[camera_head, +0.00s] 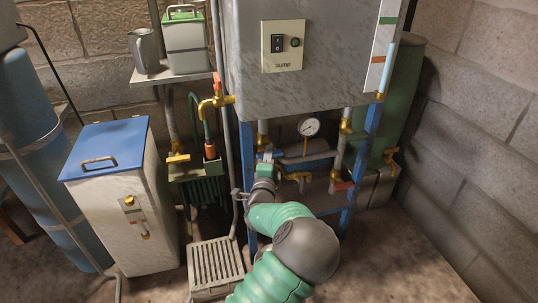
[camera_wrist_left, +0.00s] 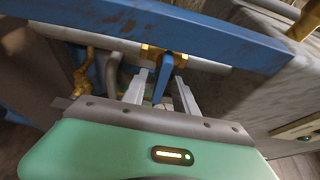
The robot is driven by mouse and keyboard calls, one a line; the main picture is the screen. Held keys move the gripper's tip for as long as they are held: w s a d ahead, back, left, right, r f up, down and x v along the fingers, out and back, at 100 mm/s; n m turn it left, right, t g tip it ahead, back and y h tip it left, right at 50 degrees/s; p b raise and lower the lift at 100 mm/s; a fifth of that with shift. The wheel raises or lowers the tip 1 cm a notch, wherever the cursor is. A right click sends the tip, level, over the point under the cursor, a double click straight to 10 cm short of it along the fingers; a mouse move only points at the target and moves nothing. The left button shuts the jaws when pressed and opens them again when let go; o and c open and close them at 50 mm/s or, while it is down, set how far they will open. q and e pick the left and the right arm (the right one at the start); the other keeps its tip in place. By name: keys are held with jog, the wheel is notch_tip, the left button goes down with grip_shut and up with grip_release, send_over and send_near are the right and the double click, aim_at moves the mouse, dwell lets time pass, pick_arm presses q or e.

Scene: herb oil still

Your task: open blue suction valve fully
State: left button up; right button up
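The blue suction valve's lever (camera_wrist_left: 163,78) hangs from a brass fitting (camera_wrist_left: 150,52) on a grey pipe, just under a blue frame beam in the left wrist view. My left gripper (camera_wrist_left: 161,92) has its two pale fingers apart, one on each side of the lever. A narrow gap seems to show beside the lever, so I see no firm grip. My arm hides part of the valve. My right gripper is not in view.
The blue frame beam (camera_wrist_left: 190,36) runs close above the fingers. A pressure gauge (camera_head: 309,127), a red-handled valve (camera_head: 343,186) and brass fittings stand to the right of the gripper. A blue-lidded box (camera_head: 107,147) and a slatted grey crate (camera_head: 215,264) are at left. Floor at right is clear.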

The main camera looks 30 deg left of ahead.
pick_arm(q)
jog(key=shift+d+r, duration=0.1)
jog(key=shift+d, duration=0.05)
jog(key=shift+c, duration=1.1)
jog(key=shift+a, duration=0.2)
grip_shut()
jog(key=shift+s+f+n, duration=0.1)
jog(key=shift+f+n, duration=0.1)
jog(key=shift+n, duration=0.1)
jog(key=shift+w+d+f+n+g+y+b, duration=0.2)
jog(key=shift+n+y+b, duration=1.15)
jog(key=shift+n, duration=2.4)
jog(key=shift+s+f+n+g+y+b, duration=0.1)
jog(key=shift+n+g+y+b, duration=0.25)
jog(key=shift+n+y+b, duration=2.2)
jog(key=shift+w+d+f+n+g+y+p, duration=0.2)
jog(key=shift+n+y, duration=0.4)
jog(key=shift+n, duration=4.3)
